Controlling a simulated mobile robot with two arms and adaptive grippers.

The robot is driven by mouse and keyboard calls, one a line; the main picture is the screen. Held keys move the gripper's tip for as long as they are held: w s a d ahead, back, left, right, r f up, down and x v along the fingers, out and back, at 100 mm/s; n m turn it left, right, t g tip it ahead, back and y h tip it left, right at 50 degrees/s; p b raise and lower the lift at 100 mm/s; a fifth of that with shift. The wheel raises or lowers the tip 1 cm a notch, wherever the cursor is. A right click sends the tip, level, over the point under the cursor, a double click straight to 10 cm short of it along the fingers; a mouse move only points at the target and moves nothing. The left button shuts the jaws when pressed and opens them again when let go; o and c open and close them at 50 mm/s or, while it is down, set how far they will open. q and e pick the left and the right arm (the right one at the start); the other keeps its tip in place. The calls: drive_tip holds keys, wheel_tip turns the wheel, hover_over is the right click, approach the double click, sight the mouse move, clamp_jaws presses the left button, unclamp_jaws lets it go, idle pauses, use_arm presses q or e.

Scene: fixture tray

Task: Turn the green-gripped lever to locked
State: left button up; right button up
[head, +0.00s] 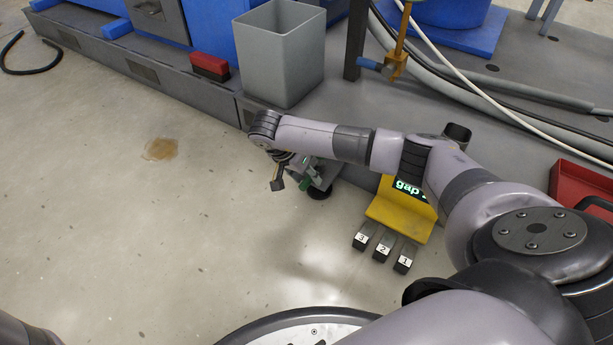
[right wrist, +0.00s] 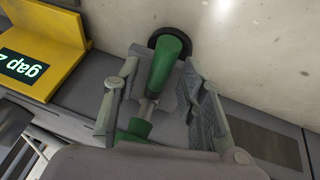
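The lever has a green grip (right wrist: 168,62) on a thin metal shaft (right wrist: 147,108) with a green base (right wrist: 134,132), in the right wrist view. In the head view only a small green part (head: 305,184) shows beside my wrist. My right gripper (right wrist: 160,88) is open, with one finger on each side of the lever. I cannot tell whether either finger touches it. The far end of the grip lies over a dark round disc. No lock marking is readable. My left gripper is out of view.
A yellow stand (head: 398,211) with a "gap" display and several numbered dark blocks (head: 382,246) is right of the lever. A grey bin (head: 280,55) and a red-topped block (head: 210,67) stand behind. A red tray (head: 580,190) is at right.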

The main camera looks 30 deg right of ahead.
drive_tip(key=shift+c, duration=0.4)
clamp_jaws()
idle(0.4)
